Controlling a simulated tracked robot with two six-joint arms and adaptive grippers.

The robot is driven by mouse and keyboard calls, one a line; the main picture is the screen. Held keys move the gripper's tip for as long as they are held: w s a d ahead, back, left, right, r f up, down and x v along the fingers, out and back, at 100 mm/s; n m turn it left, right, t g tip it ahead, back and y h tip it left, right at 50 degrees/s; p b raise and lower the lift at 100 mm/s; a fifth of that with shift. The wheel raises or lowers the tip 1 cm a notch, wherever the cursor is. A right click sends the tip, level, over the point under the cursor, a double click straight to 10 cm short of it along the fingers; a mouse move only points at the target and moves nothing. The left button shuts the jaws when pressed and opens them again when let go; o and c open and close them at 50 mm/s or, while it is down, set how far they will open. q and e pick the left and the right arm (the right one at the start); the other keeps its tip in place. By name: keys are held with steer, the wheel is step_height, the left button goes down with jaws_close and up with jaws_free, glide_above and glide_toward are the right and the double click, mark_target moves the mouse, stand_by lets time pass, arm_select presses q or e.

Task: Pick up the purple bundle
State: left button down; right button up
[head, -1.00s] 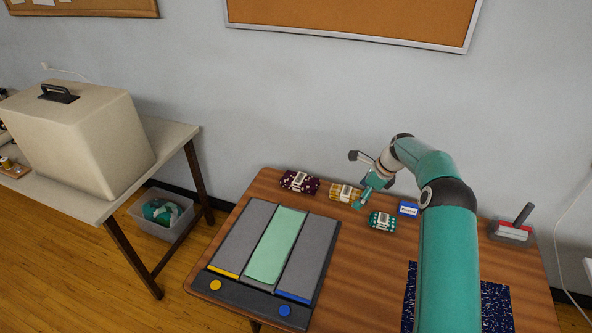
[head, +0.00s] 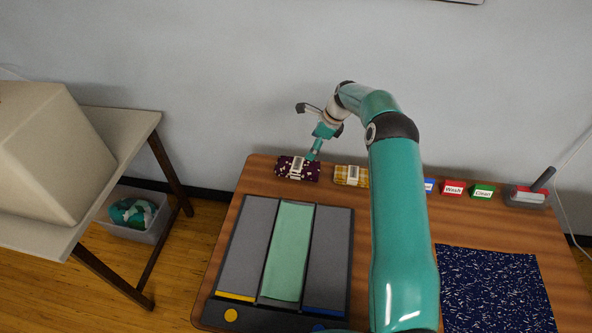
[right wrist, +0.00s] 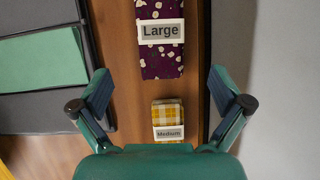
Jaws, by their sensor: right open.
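The purple bundle (head: 297,168) is a dark purple, white-flowered cloth bundle with a pale band, lying at the back left of the wooden table. In the right wrist view the bundle (right wrist: 160,52) shows a label reading "Large" and lies beyond the fingertips. My right gripper (head: 314,150) is just right of and above the bundle in the head view. It is open and empty, its fingers (right wrist: 160,95) spread wide in the right wrist view. My left gripper is not in view.
A yellow checked bundle (head: 351,175) labelled "Medium" (right wrist: 168,119) lies to the right of the purple one. A folding board (head: 240,245) with green cloth (head: 288,250) lies in front.

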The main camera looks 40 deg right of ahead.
mark_target(298, 163)
steer(key=b+x, duration=0.2)
steer(key=x, duration=0.4)
steer(key=shift+w, duration=0.1)
steer(key=shift+w+a+f+b, duration=0.25)
steer(key=shift+f+b, duration=0.15)
steer(key=shift+f, duration=0.1)
steer(key=b+x, duration=0.2)
steer(key=x, duration=0.3)
steer(key=shift+w+d+r, duration=0.1)
steer(key=shift+w, duration=0.05)
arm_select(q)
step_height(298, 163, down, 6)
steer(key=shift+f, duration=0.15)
arm_select(e)
steer(key=shift+r, duration=0.1)
steer(key=c, duration=1.2)
steer(key=shift+c, duration=0.2)
